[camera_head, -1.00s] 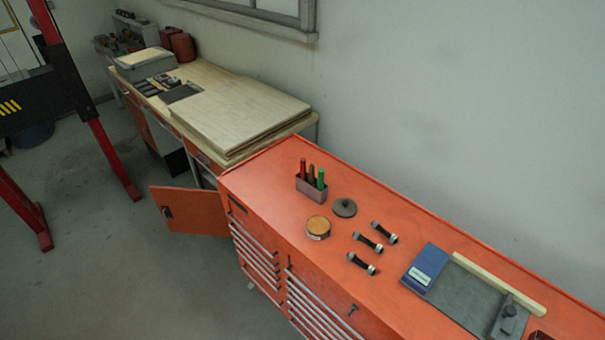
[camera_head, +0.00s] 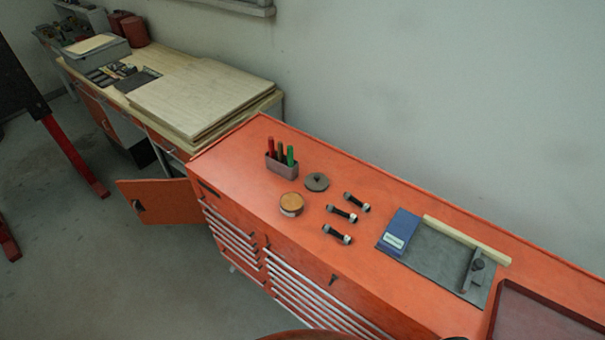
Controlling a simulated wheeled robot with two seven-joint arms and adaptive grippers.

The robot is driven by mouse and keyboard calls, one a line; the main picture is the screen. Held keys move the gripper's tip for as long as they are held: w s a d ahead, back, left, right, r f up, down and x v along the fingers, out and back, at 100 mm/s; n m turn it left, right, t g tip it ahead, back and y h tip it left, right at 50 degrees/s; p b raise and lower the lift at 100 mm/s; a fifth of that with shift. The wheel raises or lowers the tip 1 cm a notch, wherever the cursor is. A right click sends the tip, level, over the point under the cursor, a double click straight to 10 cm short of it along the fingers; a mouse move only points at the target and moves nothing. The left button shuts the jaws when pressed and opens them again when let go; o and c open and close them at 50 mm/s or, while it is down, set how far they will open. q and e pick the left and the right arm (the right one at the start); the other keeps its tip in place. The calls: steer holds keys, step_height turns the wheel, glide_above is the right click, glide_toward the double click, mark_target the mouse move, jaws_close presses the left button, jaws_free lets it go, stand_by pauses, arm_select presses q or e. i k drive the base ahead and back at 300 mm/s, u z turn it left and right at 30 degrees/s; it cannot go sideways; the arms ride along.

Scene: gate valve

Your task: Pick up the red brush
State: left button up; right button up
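Several upright handles stand in a small grey-brown holder (camera_head: 282,167) on the orange tool cabinet. The leftmost is red (camera_head: 271,146), and I take it to be the red brush. A darker one and a green one (camera_head: 290,155) stand beside it. The lower ends are hidden inside the holder. Neither of my grippers is in view.
On the orange cabinet top (camera_head: 230,160) are a round tin (camera_head: 291,204), a dark lidded disc (camera_head: 317,182), several black bolts (camera_head: 341,214), a grey mat with a blue booklet (camera_head: 399,231), and a dark red tray (camera_head: 545,318). An open cabinet door (camera_head: 160,201) juts out at left.

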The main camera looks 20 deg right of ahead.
mark_target(270, 139)
steer(key=u, duration=0.05)
steer(key=k, duration=0.5)
steer(key=u, duration=0.55)
steer(key=i, duration=1.35)
steer(key=z, duration=0.6)
